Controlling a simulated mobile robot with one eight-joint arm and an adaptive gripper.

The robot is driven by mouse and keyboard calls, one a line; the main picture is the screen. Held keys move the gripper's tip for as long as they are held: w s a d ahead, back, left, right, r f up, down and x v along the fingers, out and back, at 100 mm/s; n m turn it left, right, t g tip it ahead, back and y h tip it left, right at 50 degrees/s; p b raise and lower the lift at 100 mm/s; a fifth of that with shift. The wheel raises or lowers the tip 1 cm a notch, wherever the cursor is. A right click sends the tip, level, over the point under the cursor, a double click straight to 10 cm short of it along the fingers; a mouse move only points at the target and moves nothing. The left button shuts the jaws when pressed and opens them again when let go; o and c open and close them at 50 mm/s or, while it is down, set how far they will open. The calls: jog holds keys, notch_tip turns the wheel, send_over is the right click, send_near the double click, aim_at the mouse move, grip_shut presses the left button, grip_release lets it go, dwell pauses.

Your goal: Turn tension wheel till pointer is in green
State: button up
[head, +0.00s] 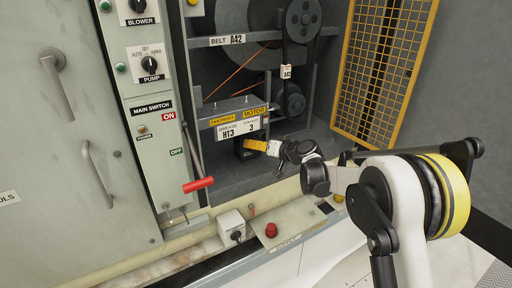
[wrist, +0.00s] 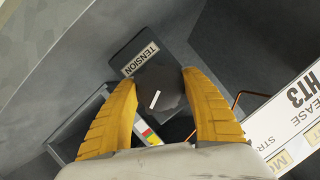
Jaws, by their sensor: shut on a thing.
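The tension wheel (wrist: 160,88) is a dark faceted knob with a white mark, below a plate labelled TENSION (wrist: 140,58). My gripper (wrist: 158,77) has its two yellow fingers shut on the wheel, one on each side. In the head view my gripper (head: 255,146) reaches in from the right below the motor box, and the wheel is mostly hidden there. A gauge strip (wrist: 148,134) with red, yellow and green bands shows below the wheel in the wrist view, partly covered by my gripper. I cannot make out where its pointer stands.
The motor box (head: 232,120) with the HT3 label is just above my gripper. A red-handled lever (head: 198,184) sticks out at the left. A yellow mesh guard door (head: 385,60) stands open at the right. A ledge with a red button (head: 271,230) runs below.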

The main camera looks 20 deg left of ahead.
jog(key=m+g+y+b, duration=0.1)
jog(key=m+y, duration=0.1)
jog(key=m, duration=0.2)
jog(key=m+y+b, duration=0.1)
jog(key=m+y, duration=0.1)
jog(key=m, duration=0.1)
jog(key=shift+m, duration=0.4)
jog(key=m+y+b, duration=0.1)
jog(key=m, duration=0.1)
jog(key=m+y+b, duration=0.1)
jog(key=m, duration=0.2)
jog(key=shift+s+a+r+t, duration=0.1)
jog(key=shift+t, duration=0.2)
jog(key=m+t+b, duration=0.1)
jog(key=m, duration=0.3)
jog(key=shift+r+m+y, duration=0.1)
jog(key=shift+m+y, duration=0.2)
jog(key=shift+y, duration=0.1)
jog(key=shift+m+t+b, duration=0.3)
jog(key=shift+t, duration=0.1)
jog(key=o, duration=1.1)
jog(key=shift+o, duration=0.2)
